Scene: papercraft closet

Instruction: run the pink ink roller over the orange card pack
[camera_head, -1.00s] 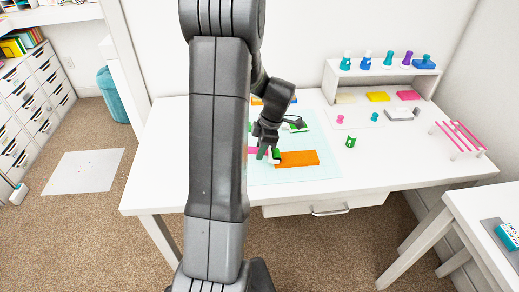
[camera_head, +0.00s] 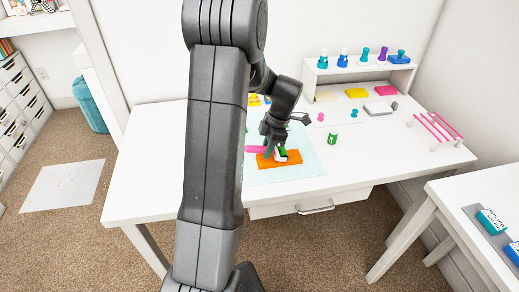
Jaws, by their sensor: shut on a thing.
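The orange card pack (camera_head: 266,164) lies flat on the pale blue mat (camera_head: 311,164) on the white table. My gripper (camera_head: 275,143) is over the pack, pointing down and shut on the pink ink roller (camera_head: 256,149). The roller's pink part sticks out to the left of the fingers. A small white and green piece (camera_head: 281,156) shows below the fingers, over the middle of the pack. I cannot tell whether the roller touches the pack. My arm hides the left part of the mat.
A green jar (camera_head: 330,138) stands right of the mat. A white shelf (camera_head: 370,75) with several stamps and ink pads is at the back right. A pink-barred rack (camera_head: 434,131) stands at the table's right. The front right of the table is clear.

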